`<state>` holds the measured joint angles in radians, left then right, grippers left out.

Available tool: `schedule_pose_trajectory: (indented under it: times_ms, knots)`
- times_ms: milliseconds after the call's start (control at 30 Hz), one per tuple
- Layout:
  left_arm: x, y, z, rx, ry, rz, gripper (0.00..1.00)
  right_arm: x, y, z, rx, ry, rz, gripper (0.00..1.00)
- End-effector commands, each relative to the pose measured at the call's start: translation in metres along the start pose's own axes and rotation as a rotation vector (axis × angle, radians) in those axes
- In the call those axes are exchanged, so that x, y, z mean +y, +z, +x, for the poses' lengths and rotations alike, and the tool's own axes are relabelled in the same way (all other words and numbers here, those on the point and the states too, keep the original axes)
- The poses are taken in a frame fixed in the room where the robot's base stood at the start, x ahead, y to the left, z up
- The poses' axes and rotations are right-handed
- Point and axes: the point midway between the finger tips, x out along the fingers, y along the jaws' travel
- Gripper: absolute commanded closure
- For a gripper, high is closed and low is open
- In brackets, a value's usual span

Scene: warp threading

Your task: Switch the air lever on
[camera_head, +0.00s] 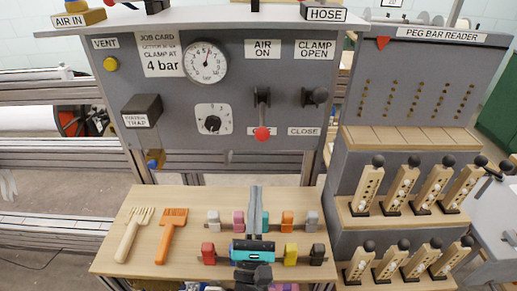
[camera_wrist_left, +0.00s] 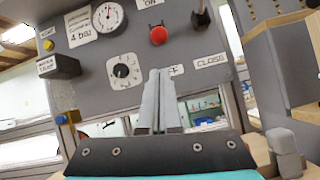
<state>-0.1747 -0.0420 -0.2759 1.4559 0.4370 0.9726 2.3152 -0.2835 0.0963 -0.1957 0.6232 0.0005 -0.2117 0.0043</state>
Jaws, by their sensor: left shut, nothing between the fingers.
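The air lever (camera_head: 262,115) is on the grey panel under the AIR ON label (camera_head: 263,49). Its red knob (camera_head: 262,133) hangs down over a partly covered label at the lower end. In the left wrist view the red knob (camera_wrist_left: 158,35) is above and beyond the fingertips. My left gripper (camera_head: 256,190) points up at the panel, below the knob and apart from it. Its two grey fingers (camera_wrist_left: 159,75) are together with nothing between them. My right gripper is in neither view.
A pressure gauge (camera_head: 207,63) and a dial (camera_head: 213,122) are left of the lever. The black-knobbed clamp lever (camera_head: 316,96) is close on its right. A wooden shelf (camera_head: 190,200) below holds brushes and several coloured blocks. The peg bar rack (camera_head: 410,150) stands at right.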

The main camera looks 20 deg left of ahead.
Motion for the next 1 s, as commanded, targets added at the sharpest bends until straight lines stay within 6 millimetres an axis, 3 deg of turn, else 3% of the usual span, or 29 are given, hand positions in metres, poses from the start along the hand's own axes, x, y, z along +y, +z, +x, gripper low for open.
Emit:
schedule_pose_trajectory:
  times_ms: [233, 700, 1000]
  knots:
    - [0.000, 0.001, 0.011, -0.003, 0.002, 0.001, 1.00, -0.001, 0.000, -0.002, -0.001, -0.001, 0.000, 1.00]
    - [0.000, 0.001, 0.089, -0.002, 0.001, 0.002, 1.00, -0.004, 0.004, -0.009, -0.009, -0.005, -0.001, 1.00]
    - [0.000, 0.000, 0.101, 0.000, -0.001, 0.002, 1.00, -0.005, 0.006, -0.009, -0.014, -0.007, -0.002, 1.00]
